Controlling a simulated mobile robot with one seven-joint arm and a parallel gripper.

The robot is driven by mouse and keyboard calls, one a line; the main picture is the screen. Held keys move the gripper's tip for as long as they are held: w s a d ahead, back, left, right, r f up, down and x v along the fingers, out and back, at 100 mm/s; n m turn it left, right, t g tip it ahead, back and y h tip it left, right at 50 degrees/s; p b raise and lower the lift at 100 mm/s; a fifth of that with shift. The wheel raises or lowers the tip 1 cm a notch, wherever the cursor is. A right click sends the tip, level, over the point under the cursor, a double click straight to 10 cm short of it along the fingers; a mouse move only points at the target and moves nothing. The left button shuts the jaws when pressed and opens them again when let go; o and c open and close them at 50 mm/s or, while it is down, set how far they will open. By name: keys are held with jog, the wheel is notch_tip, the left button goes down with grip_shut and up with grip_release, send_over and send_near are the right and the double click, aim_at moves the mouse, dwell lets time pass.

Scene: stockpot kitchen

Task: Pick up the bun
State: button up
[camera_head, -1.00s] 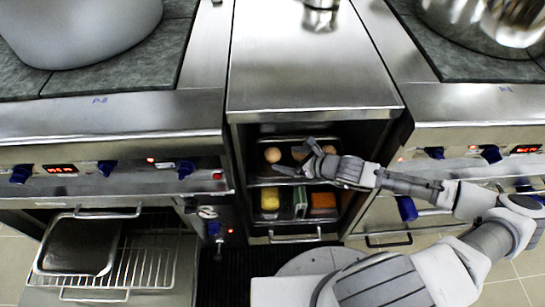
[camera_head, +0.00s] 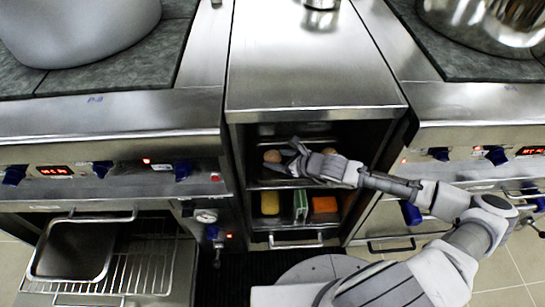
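A round brown bun (camera_head: 272,156) sits at the left of the upper shelf inside the open steel cabinet. A second bun (camera_head: 329,151) shows partly behind my gripper, further right on the same shelf. My gripper (camera_head: 281,154) reaches into the cabinet opening from the right. Its two fingers are spread, one above the other in the picture, with the left bun at or near the gap between their tips. I cannot tell whether they touch it. The middle of the shelf is hidden behind the gripper.
The lower shelf holds a yellow block (camera_head: 269,203), a green item (camera_head: 300,206) and an orange block (camera_head: 325,204). The cabinet's side walls and steel top (camera_head: 310,70) frame the opening closely. At left, an empty-looking pan (camera_head: 75,250) rests on a pulled-out rack (camera_head: 150,270).

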jog(key=c, duration=0.6)
jog(key=shift+r, duration=0.1)
jog(key=shift+c, duration=0.2)
